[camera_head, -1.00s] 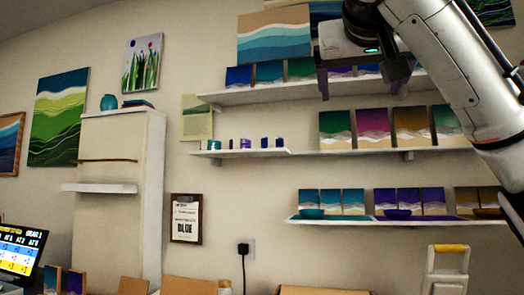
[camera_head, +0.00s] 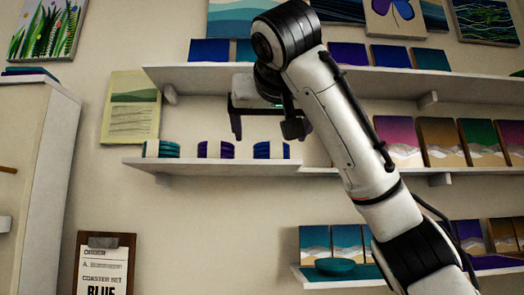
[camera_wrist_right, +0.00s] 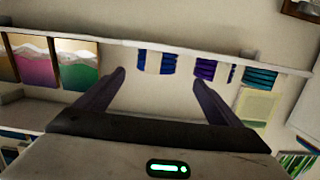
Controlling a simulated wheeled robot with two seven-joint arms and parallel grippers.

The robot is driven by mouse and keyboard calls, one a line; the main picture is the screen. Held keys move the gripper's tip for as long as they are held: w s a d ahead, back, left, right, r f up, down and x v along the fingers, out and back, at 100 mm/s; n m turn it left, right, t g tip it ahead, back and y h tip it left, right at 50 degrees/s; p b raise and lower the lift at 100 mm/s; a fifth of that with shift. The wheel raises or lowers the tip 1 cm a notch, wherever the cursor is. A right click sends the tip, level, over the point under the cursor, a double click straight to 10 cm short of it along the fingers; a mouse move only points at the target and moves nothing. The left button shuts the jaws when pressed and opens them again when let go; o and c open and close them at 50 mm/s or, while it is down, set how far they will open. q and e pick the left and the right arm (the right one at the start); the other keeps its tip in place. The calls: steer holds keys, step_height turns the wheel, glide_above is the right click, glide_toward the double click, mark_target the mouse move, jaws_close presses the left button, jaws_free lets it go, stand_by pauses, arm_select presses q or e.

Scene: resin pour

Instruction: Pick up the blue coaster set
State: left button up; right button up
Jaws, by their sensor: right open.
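The blue coaster set (camera_head: 270,150) is a stack with a white band, near the right end of the short middle shelf. In the right wrist view the blue coaster set (camera_wrist_right: 157,62) appears upside down, beyond and between the fingertips. My right gripper (camera_head: 268,128) is open and empty, above and in front of the shelf, apart from the stack. In the wrist view its two fingers (camera_wrist_right: 158,78) are spread wide. A purple coaster set (camera_head: 215,150) and a teal coaster set (camera_head: 162,149) stand to the left on the same shelf. My left gripper is not in view.
The short shelf (camera_head: 200,166) holds the three stacks with gaps between them. An upper shelf (camera_head: 190,78) with small panels runs above it. Panels (camera_head: 438,141) stand to the right. A clipboard (camera_head: 103,265) reading "coaster set blue" hangs below left.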

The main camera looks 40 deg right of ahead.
mark_target(273, 142)
steer(key=shift+w+d+r+p, duration=0.2)
steer(key=shift+w+d+p, duration=0.15)
steer(key=shift+p, duration=0.15)
steer(key=p+x, duration=0.1)
steer(key=x, duration=0.1)
steer(key=p+x, duration=0.4)
steer(key=shift+s+d+f, duration=0.15)
steer(key=shift+d+f, duration=0.15)
steer(key=shift+d, duration=0.15)
steer(key=shift+w+d+f, duration=0.1)
steer(key=shift+w+d, duration=0.1)
steer(key=shift+w, duration=0.2)
